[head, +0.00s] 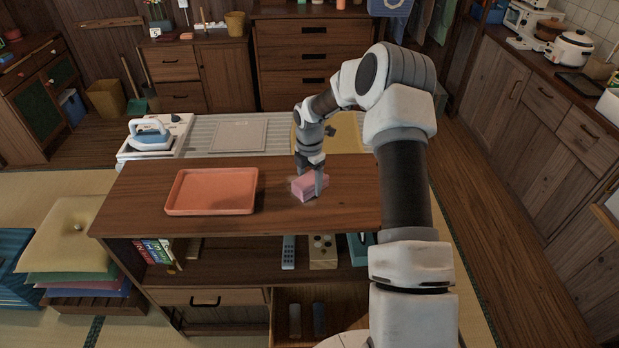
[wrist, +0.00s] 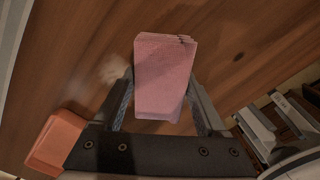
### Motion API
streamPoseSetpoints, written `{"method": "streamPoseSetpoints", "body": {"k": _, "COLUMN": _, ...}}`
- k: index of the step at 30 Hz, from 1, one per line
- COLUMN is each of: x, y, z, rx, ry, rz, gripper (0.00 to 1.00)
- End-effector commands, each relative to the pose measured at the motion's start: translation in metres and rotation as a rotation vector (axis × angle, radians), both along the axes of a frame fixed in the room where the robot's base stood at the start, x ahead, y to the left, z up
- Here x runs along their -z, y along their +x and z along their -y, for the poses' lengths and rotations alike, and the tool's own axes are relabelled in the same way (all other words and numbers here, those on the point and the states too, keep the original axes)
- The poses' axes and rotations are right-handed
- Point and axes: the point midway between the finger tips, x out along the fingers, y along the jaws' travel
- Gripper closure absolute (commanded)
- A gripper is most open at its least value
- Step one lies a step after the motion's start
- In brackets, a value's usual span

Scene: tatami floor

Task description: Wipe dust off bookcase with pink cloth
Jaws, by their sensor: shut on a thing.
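The folded pink cloth (head: 308,186) is at the top of the low wooden bookcase (head: 280,172), right of its middle. My gripper (head: 316,180) points down and is shut on the cloth. In the wrist view the cloth (wrist: 164,75) sits between the two fingers (wrist: 160,108), its folded layers showing at the far end. A pale dust smudge (wrist: 112,72) shows on the wood just left of the cloth in the wrist view. In the head view, faint pale dust also shows around the cloth. I cannot tell whether the cloth touches the wood.
An orange tray (head: 212,209) lies on the left part of the bookcase top. An iron (head: 149,134) stands behind at left. Cushions (head: 72,240) are stacked at left.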

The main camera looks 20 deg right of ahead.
Motion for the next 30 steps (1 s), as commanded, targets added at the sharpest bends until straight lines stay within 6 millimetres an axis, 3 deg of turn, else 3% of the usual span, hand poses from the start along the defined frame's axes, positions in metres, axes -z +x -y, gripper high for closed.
{"method": "streamPoseSetpoints", "body": {"k": 9, "x": 0.000, "y": -0.027, "z": -0.007, "rx": 0.000, "ry": 0.000, "rz": -0.008, "gripper": 0.70}}
{"method": "streamPoseSetpoints", "body": {"k": 17, "x": -0.001, "y": -0.035, "z": -0.009, "rx": -0.001, "ry": 0.000, "rz": -0.004, "gripper": 0.70}}
{"method": "streamPoseSetpoints", "body": {"k": 30, "x": 0.002, "y": -0.065, "z": -0.018, "rx": -0.001, "ry": -0.001, "rz": -0.004, "gripper": 0.70}}
